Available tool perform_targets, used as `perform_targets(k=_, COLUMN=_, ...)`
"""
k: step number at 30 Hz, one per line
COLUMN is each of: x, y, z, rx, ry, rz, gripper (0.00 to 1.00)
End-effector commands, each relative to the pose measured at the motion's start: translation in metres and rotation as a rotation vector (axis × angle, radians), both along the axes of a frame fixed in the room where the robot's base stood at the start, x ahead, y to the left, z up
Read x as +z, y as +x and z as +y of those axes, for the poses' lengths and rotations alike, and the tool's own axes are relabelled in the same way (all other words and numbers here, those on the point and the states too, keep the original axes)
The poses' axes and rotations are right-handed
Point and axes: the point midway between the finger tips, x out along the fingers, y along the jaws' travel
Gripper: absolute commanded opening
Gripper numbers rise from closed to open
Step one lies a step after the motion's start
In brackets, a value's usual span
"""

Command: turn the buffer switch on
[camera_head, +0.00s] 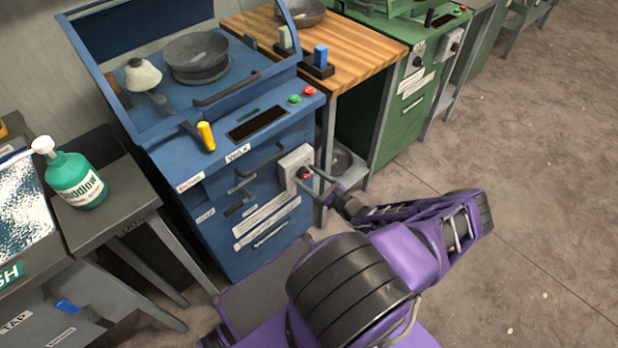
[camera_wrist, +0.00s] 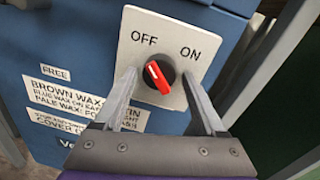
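The red switch knob (camera_wrist: 158,77) sits on a pale plate (camera_wrist: 168,30) marked OFF and ON, on the front of a blue machine. The knob's white mark points up and left, toward OFF. My gripper (camera_wrist: 158,80) is open, with one finger on each side of the knob. Gaps show between the fingers and the knob; I cannot tell how deep the fingertips reach. In the head view, the plate (camera_head: 289,163) is at the blue cabinet's right front, and my gripper (camera_head: 312,178) is at the knob (camera_head: 304,173), partly covering the plate.
The blue machine (camera_head: 225,170) has handles and a yellow-handled lever (camera_head: 206,135). A wooden-topped table (camera_head: 350,55) and a green cabinet (camera_head: 408,110) stand to its right. A dark side table with a green soap bottle (camera_head: 75,180) is at left. The floor at right is open.

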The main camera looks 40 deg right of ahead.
Motion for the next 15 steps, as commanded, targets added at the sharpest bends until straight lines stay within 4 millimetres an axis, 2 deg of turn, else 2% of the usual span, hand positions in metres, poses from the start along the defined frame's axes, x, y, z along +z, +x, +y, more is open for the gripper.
perform_targets(k=1, x=0.0001, y=-0.0001, z=0.0000, rx=0.000, ry=0.000, rz=0.000, gripper=0.61)
perform_targets(k=11, x=0.0002, y=-0.0003, z=-0.0001, rx=0.000, ry=0.000, rz=0.000, gripper=0.02)
perform_targets(k=15, x=0.0000, y=-0.0003, z=-0.0001, rx=0.000, ry=0.002, rz=-0.001, gripper=0.00)
